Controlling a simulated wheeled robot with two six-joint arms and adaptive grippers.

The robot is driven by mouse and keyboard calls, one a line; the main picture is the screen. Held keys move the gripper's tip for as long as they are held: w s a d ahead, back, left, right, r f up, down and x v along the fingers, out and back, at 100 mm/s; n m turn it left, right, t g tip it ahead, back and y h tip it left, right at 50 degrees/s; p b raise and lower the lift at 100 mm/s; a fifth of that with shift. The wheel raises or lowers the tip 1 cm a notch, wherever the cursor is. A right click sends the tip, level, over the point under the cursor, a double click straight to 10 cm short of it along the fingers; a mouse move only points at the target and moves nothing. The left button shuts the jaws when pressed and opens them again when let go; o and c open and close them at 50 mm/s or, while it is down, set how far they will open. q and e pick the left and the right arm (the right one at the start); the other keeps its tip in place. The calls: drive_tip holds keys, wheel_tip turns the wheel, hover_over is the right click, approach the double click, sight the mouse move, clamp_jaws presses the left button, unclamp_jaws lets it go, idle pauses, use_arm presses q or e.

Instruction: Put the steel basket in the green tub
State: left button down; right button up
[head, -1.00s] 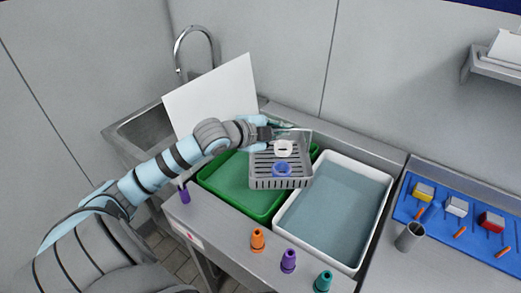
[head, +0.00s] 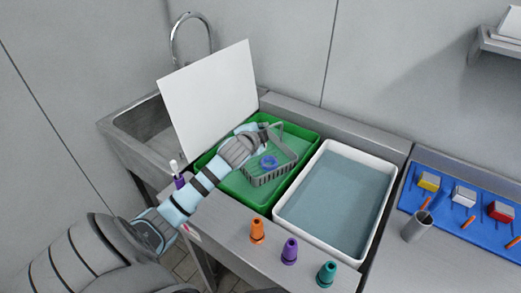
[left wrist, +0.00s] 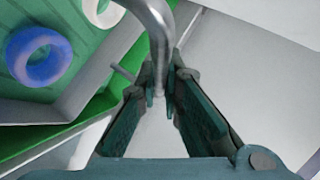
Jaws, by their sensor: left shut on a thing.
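The grey steel basket (head: 272,178) is within the outline of the green tub (head: 236,188) in the head view, towards its right side. I cannot tell whether it touches the tub floor. My left gripper (head: 268,127) is shut on the basket's handle, which shows as a curved steel bar (left wrist: 158,40) between the fingers (left wrist: 160,88) in the left wrist view. A blue ring (head: 268,162) lies in the basket. It also shows in the left wrist view (left wrist: 38,57), with part of a white ring (left wrist: 102,10). My right gripper is not in view.
A white tub of water (head: 283,205) stands right of the green tub. A white board (head: 210,95) rises behind-left, by the sink (head: 143,126). A grey cup (head: 416,227) stands right.

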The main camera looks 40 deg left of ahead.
use_arm(q)
wheel_tip(320, 180, down, 8)
drive_tip(key=shift+f+b, duration=0.25)
drive_tip(key=shift+b, duration=0.7)
drive_tip(key=c, duration=2.1)
unclamp_jaws()
drive_tip(key=shift+f, duration=0.1)
drive_tip(key=o, duration=0.3)
drive_tip(key=shift+o, duration=0.2)
